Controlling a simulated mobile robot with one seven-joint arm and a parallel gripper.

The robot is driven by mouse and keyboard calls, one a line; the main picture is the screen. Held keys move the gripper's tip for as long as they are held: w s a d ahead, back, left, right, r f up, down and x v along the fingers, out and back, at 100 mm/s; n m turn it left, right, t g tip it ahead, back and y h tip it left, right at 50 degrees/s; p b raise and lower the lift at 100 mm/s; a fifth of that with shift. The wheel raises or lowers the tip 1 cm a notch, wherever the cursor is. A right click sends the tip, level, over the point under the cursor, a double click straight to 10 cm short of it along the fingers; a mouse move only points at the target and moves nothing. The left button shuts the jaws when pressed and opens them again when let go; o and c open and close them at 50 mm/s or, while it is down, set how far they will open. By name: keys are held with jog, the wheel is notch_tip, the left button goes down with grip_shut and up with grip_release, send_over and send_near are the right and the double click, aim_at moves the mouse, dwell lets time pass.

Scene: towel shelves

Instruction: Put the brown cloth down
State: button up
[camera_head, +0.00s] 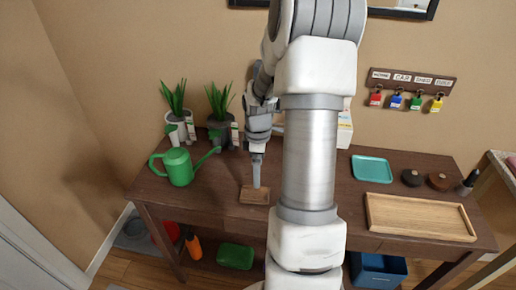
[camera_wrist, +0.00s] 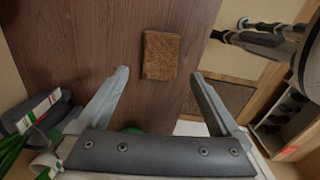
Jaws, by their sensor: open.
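The brown cloth (camera_head: 249,196) is a small folded rectangle lying flat on the dark wooden table (camera_head: 340,207). In the wrist view the cloth (camera_wrist: 161,55) lies on bare wood, ahead of and between my fingers, with a gap on both sides. My gripper (camera_head: 257,184) points down over the cloth in the head view. In the wrist view my gripper (camera_wrist: 160,74) is open with nothing between its fingers. The exact height of the fingertips above the cloth is hard to tell.
A green watering can (camera_head: 180,168) and potted plants (camera_head: 217,122) stand left of the cloth. To the right are a teal tray (camera_head: 371,169), a wooden tray (camera_head: 420,236) and round dark objects (camera_head: 412,178). My arm hides the middle of the table. Bare wood surrounds the cloth.

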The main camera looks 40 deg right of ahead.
notch_tip(320, 180, up, 8)
jog(key=shift+f+p, duration=0.25)
jog(key=shift+p, duration=0.1)
dwell(0.4)
